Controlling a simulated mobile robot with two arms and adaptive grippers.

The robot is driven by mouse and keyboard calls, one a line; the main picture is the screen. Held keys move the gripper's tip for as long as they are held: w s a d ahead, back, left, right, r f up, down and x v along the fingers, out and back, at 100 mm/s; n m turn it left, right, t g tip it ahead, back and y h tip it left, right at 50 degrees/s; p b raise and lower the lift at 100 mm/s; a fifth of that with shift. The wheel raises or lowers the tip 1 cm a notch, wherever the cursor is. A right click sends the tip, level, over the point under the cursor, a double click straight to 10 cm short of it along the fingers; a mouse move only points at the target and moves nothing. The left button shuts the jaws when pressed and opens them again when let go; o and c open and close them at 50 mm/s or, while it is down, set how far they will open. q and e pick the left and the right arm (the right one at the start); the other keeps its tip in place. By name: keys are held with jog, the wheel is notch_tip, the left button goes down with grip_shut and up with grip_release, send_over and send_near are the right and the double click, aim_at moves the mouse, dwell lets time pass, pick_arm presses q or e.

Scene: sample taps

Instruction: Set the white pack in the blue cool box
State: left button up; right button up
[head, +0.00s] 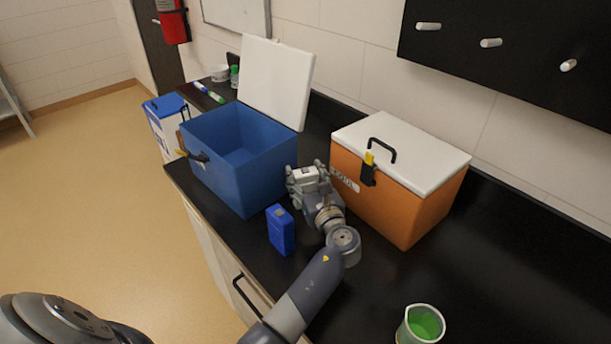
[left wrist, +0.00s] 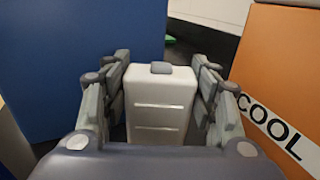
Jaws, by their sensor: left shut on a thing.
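The white pack (left wrist: 160,103) with a grey cap stands between the fingers of my left gripper (head: 306,176) in the left wrist view, and the gripper is shut on it. In the head view the gripper hides most of the pack. The blue cool box (head: 232,185) stands open just left of the gripper, its white lid (head: 276,78) raised at the back. Its blue wall also shows in the left wrist view (left wrist: 80,60). The gripper is outside the box, between it and the orange box. My right gripper is not in view.
An orange cool box (head: 398,212) with a closed white lid stands right of the gripper. A blue pack (head: 281,230) stands in front of the blue box. A beaker of green liquid (head: 421,325) is at the front right. Markers and small containers lie at the back left.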

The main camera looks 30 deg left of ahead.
pick_arm(q)
jog(key=shift+f, duration=0.1)
jog(key=o, duration=1.2)
